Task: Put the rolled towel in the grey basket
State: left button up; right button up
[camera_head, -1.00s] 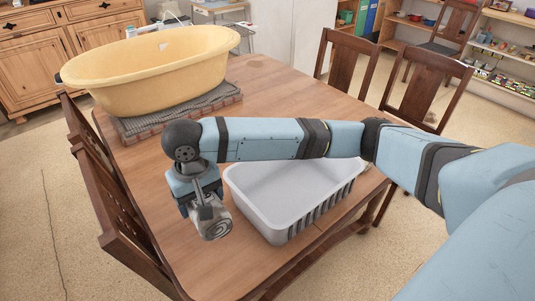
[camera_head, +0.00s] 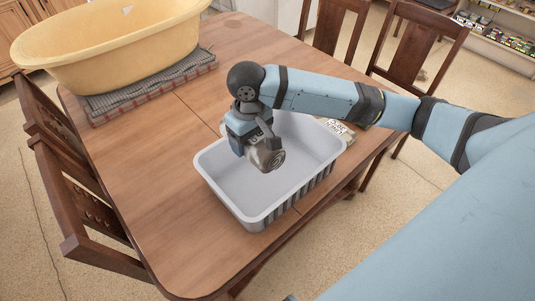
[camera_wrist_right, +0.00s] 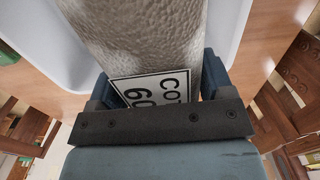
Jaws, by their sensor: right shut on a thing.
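The rolled towel (camera_head: 270,158) is grey-beige, with its spiral end facing the head camera. My right gripper (camera_head: 258,147) is shut on it and points down over the grey basket (camera_head: 252,219). In the head view the towel lies within the basket's opening; how far it is above the floor cannot be told. In the right wrist view the towel (camera_wrist_right: 140,35) runs between the fingers of the gripper (camera_wrist_right: 155,95), with a black-and-white label on it. Pale basket walls (camera_wrist_right: 228,25) show on both sides. My left gripper is not in view.
A small printed card (camera_head: 338,127) is just behind the basket. Wooden chairs (camera_head: 412,45) stand around the table. The table (camera_head: 150,170) left of the basket is clear.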

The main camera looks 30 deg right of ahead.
jog(key=b, duration=0.2)
send_over(254, 189)
notch_tip(254, 189, down, 14)
jog(key=shift+r, duration=0.1)
jog(key=shift+f, duration=2.35)
jog(key=o, duration=1)
jog(key=shift+f, duration=0.1)
